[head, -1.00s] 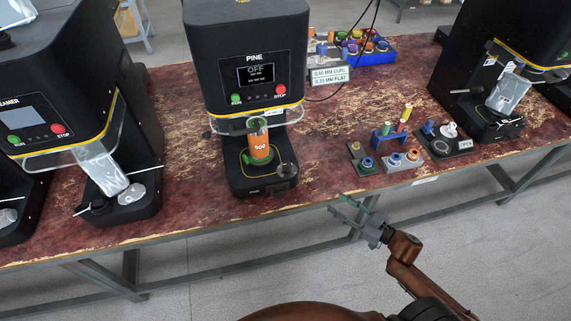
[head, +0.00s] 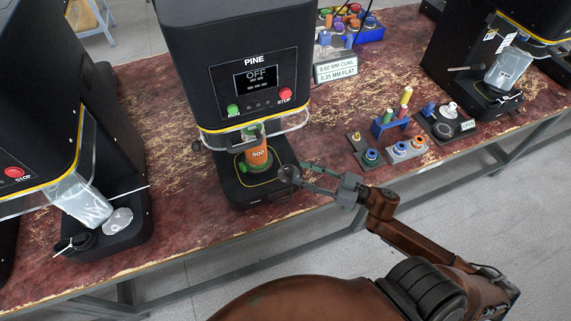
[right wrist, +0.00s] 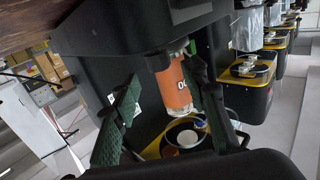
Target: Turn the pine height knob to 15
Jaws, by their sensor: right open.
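The PINE machine (head: 240,70) stands at the centre of the head view, its screen reading OFF. A dark grey round knob (head: 288,174) sits at the right front of its base; I cannot read any scale on it. My left gripper is not in view.
A sign (head: 336,68) and a blue bin (head: 368,34) stand behind, right of the machine. Small coloured parts and a blue rack (head: 390,126) lie to the right. Other machines flank it on the worn red table (head: 180,150). The floor in front is open.

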